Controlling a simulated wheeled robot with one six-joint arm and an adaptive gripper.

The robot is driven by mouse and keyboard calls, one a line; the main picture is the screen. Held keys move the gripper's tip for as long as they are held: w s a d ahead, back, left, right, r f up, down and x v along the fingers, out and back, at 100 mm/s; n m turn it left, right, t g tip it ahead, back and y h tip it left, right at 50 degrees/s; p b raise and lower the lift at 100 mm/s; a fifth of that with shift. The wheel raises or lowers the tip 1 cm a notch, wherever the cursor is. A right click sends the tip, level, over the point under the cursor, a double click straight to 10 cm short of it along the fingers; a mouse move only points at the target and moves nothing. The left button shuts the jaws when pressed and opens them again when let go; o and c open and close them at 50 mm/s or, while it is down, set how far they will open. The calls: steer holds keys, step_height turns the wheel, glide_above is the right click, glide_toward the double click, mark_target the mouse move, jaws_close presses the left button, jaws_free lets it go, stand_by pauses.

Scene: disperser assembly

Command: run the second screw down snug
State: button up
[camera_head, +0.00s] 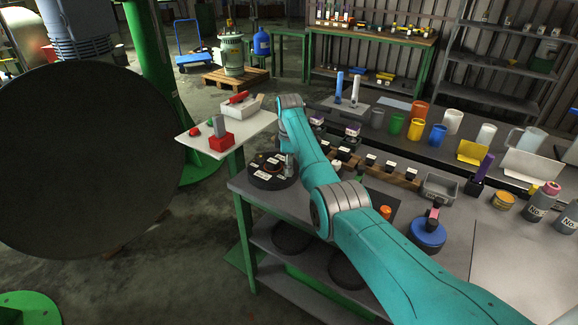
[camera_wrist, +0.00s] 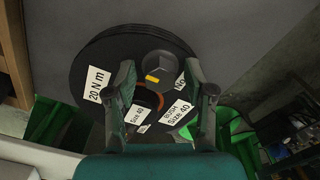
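I cannot tell which screw this is. My gripper (camera_wrist: 161,78) is open, one finger on either side of the head, with a gap on both sides. The disc (camera_head: 266,181) also shows in the head view at the bench's left end. My gripper is not clear there, as my arm blocks part of the view.
Open floor lies in front.

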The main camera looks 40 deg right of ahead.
jaws_close()
steer(key=shift+m, duration=0.3)
steer(key=m, duration=0.4)
steer(key=shift+m, duration=0.3)
steer(key=m, duration=0.4)
steer(key=shift+a+m, duration=0.1)
steer(key=shift+m, duration=0.2)
steer(key=m, duration=0.5)
steer(key=shift+a, duration=0.1)
steer(key=shift+m, duration=2.4)
